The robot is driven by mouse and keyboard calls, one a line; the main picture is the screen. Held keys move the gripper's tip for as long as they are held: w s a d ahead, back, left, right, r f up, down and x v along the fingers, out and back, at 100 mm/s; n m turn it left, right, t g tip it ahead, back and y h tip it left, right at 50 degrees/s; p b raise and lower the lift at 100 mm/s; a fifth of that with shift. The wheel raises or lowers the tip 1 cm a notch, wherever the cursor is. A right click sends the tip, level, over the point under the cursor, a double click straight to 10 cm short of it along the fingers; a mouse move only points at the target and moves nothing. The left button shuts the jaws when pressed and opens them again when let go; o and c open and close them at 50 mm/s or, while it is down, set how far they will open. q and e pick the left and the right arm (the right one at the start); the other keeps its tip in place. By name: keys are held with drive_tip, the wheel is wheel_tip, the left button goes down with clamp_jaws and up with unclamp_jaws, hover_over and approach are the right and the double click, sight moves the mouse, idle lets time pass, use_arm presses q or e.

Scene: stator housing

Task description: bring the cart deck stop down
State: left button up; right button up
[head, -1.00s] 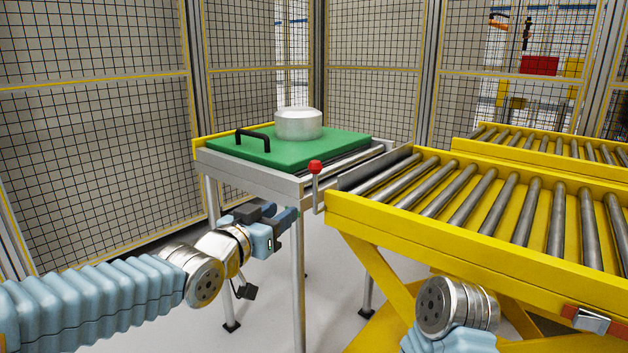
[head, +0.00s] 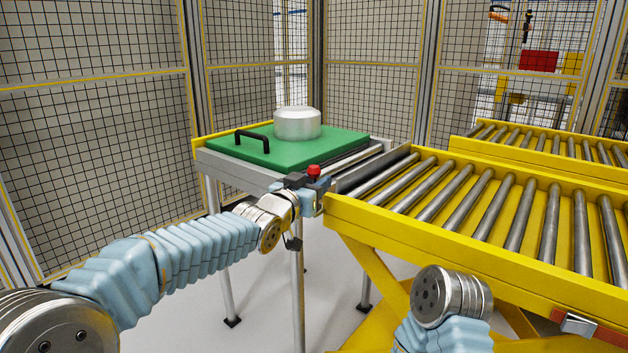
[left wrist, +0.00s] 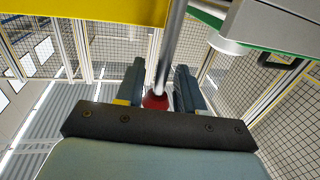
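The cart is the yellow roller deck (head: 400,228) at the right. Its deck stop shows as a grey plate (head: 380,167) standing at the deck's left end, beside a lever with a red knob (head: 314,170) at the near corner. My left gripper (head: 308,184) is at the lever, just below the knob, and hides most of the rod in the head view. In the left wrist view, the rod (left wrist: 171,45) and red knob (left wrist: 155,101) lie between the two open fingers (left wrist: 160,88), with a gap to the right finger. My right gripper is out of view.
A grey-framed stand (head: 240,170) at the left carries a green plate (head: 290,152) with a black handle (head: 253,140) and a pale round housing (head: 298,124). Another yellow roller conveyor (head: 560,148) stands behind the cart. Mesh fencing (head: 90,130) closes the back.

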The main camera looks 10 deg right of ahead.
use_arm(q)
clamp_jaws()
drive_tip(key=shift+w+r, duration=0.1)
drive_tip(key=shift+r, duration=0.05)
idle(0.4)
drive_tip(key=shift+w+a+f+n+g+y+p, duration=0.15)
drive_tip(key=shift+w+a+n+p, duration=0.4)
drive_tip(key=shift+n, duration=0.55)
drive_tip(key=shift+w+a+f+n+g+y+p, duration=0.1)
drive_tip(key=shift+w+a+f+n+g+p, duration=0.3)
drive_tip(key=shift+w+n, duration=0.5)
drive_tip(key=shift+w+a+f+n+g+y+p, duration=0.1)
drive_tip(key=shift+w+a+n+p, duration=0.4)
drive_tip(key=shift+n, duration=0.8)
drive_tip(key=shift+s, duration=0.1)
